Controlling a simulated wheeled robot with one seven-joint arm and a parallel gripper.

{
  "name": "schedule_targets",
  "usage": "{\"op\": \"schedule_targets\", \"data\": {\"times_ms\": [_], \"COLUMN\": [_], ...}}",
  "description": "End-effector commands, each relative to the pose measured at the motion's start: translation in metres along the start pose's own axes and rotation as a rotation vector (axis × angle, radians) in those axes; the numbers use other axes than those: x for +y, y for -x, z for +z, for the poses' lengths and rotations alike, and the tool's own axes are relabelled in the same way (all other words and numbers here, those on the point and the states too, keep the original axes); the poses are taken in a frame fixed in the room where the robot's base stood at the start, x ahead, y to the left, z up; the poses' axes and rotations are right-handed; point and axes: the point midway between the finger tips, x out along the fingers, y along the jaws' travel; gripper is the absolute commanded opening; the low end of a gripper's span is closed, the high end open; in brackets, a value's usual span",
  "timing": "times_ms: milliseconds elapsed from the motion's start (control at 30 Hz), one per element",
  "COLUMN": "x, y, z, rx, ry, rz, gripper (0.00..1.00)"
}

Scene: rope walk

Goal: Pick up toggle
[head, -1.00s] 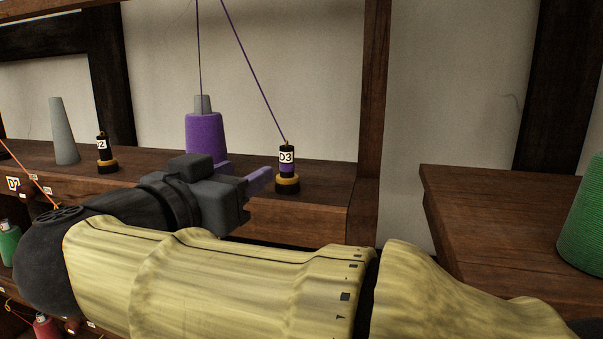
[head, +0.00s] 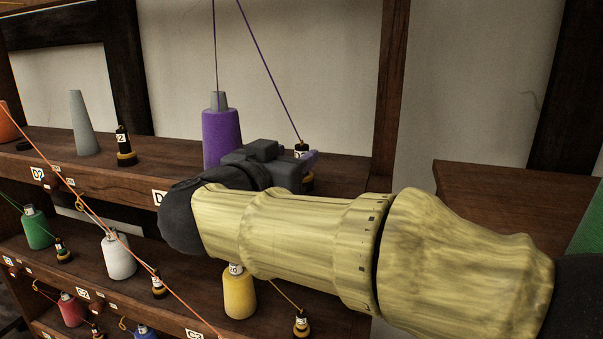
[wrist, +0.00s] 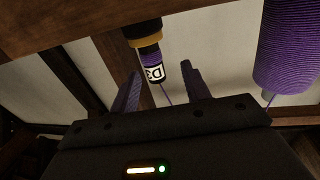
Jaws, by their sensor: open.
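A small black toggle labelled D3 (head: 301,147) stands upright on the top shelf, with a dark yellow ring at its base and a purple cord rising from its top. My gripper (head: 310,160) is at the toggle and hides much of it in the head view. In the wrist view, where the scene looks upside down, the toggle (wrist: 151,57) shows just past and between the two purple fingers of my gripper (wrist: 162,76). The fingers are apart and empty. I cannot tell whether either touches the toggle.
A purple thread cone (head: 221,133) stands left of the toggle and shows at the right in the wrist view (wrist: 290,50). A wooden post (head: 392,90) rises to the right. A grey cone (head: 84,125) and another toggle (head: 124,146) stand farther left. Lower shelves hold more cones.

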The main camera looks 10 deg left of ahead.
Motion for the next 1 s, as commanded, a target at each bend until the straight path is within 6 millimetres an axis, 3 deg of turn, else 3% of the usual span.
{"op": "schedule_targets", "data": {"times_ms": [333,900,1000], "x": [0.005,0.007,0.007], "y": [-0.044,-0.048,-0.047], "z": [0.0,0.003,0.002], "rx": [-0.003,-0.001,-0.001], "ry": [0.002,0.0,0.0], "rz": [0.0,0.004,0.003], "gripper": [0.47,0.47,0.29]}}
